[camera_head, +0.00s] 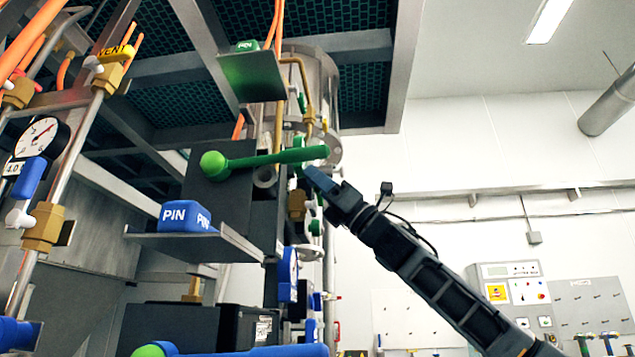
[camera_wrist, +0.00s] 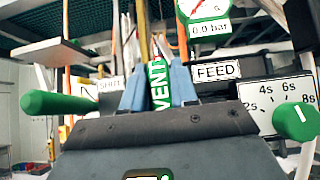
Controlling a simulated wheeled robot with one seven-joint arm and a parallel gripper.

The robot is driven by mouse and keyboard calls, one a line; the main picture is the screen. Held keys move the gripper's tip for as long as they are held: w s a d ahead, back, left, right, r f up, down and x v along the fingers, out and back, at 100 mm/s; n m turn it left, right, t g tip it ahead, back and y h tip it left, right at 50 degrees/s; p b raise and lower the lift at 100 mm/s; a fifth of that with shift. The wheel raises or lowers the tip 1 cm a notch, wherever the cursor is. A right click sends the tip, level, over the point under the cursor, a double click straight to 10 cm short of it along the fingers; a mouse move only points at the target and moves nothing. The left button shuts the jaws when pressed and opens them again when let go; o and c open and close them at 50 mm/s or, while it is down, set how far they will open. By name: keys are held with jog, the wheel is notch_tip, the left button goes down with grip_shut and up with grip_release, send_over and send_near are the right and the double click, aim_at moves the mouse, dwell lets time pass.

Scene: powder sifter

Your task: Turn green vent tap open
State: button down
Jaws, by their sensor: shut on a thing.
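The green vent tap (camera_wrist: 159,84), its handle marked VENT in white, stands upright in the middle of the wrist view. My gripper (camera_wrist: 157,78) has its two blue fingers on either side of it, shut on the handle. In the head view my gripper (camera_head: 314,174) reaches up from the lower right to the dark panel, just below the right end of a long green lever. The tap is largely hidden there by the fingers, and its valve body is hidden in the wrist view.
The long green lever (camera_head: 265,158) with a ball end lies close to my fingers. A blue PIN block (camera_head: 186,215) sits on a shelf at left, a green PIN block (camera_head: 246,46) above. A timer knob (camera_wrist: 297,122) is right of my gripper. Right of the arm is open room.

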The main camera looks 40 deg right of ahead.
jog(key=c, duration=1)
grip_release()
jog(key=shift+o, duration=0.2)
jog(key=b+v, duration=0.1)
jog(key=v, duration=0.7)
jog(key=shift+b, duration=0.3)
